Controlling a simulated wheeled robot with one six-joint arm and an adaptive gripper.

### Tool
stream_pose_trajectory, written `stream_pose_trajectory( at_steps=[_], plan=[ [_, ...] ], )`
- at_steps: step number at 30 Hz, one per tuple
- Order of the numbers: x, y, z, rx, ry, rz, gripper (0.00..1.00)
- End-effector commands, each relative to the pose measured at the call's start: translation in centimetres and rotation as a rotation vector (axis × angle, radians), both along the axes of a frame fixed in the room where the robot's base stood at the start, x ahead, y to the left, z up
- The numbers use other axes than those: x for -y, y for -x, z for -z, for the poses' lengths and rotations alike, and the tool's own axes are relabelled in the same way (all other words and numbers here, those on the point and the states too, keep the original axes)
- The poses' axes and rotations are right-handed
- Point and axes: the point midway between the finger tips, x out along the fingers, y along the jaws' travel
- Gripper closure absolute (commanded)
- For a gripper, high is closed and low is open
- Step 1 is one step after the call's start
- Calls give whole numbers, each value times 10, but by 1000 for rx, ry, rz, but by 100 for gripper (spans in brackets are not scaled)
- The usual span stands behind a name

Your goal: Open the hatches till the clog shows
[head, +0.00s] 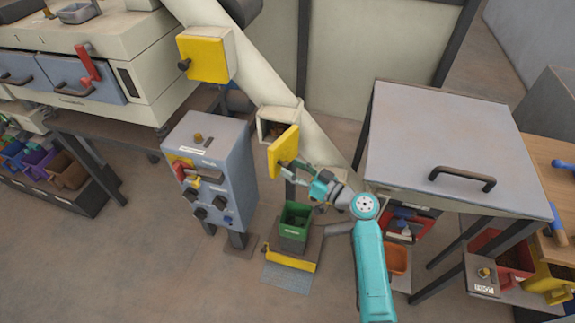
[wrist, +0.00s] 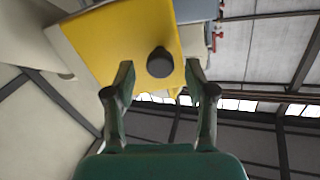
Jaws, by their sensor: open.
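The upper yellow hatch (head: 207,57) on the slanted pale chute (head: 233,72) is shut, with a dark knob on its left. The lower yellow hatch (head: 284,149) stands swung open from its square housing (head: 280,112). Something brownish shows inside that opening, too small to tell what. My gripper (head: 288,167) is open just below and right of the lower hatch. In the wrist view, the yellow hatch (wrist: 105,45) fills the upper left. Its black knob (wrist: 160,62) appears between the spread fingers of my gripper (wrist: 160,77); I cannot tell whether they touch it.
A blue-grey control box (head: 212,165) with knobs stands left of the chute. A green bin (head: 294,222) sits on a stand with a yellow front edge (head: 290,259) below my gripper. A grey-lidded table (head: 445,135) stands close on the right. Open floor lies at the front left.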

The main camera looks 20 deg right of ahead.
Motion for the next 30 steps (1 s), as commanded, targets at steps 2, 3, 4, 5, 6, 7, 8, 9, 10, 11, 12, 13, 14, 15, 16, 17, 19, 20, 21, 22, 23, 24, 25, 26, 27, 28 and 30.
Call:
stream_pose_trajectory(
  at_steps=[2, 3, 4, 5, 6, 7, 8, 9, 10, 11, 12, 13, 14, 15, 16, 17, 19, 20, 21, 22, 23, 24, 25, 26, 27, 28, 30],
  plan=[
    [10, 15, 1, -1, 1, 5, 45],
    [14, 22, 1, -1, 1, 5, 45],
    [17, 27, 1, -1, 1, 5, 45],
    [20, 33, 1, -1, 1, 5, 45],
    [24, 39, 1, -1, 0, 4, 45],
    [27, 44, 1, 0, -1, 4, 45],
    [29, 49, 0, 0, 0, 4, 45],
    [32, 55, 0, -1, 0, 4, 45],
    [34, 59, 0, -1, 0, 4, 45],
    [37, 62, 1, -1, 0, 4, 45],
    [39, 66, 1, -1, 1, 3, 45],
    [40, 69, 0, -1, 0, 3, 45],
    [42, 71, 0, -1, 0, 3, 45],
    [43, 74, 0, 0, 0, 2, 45],
    [44, 76, 0, 0, 0, 1, 45],
    [44, 77, 0, 0, 0, 1, 45],
    [45, 79, 0, 0, 0, 0, 45],
    [45, 79, 0, 0, 0, 0, 45],
    [45, 80, 0, 0, 0, 0, 45],
    [45, 80, 0, 0, 0, 0, 45],
    [45, 80, 0, 0, 0, 0, 45],
    [45, 79, 0, 0, 0, -1, 45],
    [45, 79, 0, 0, 0, -1, 45],
    [45, 79, 0, 0, 0, 0, 45],
    [45, 79, 0, 0, 0, 0, 47],
    [45, 79, 0, 0, 0, 0, 55],
    [45, 79, 0, 0, 0, 0, 72]
  ],
)
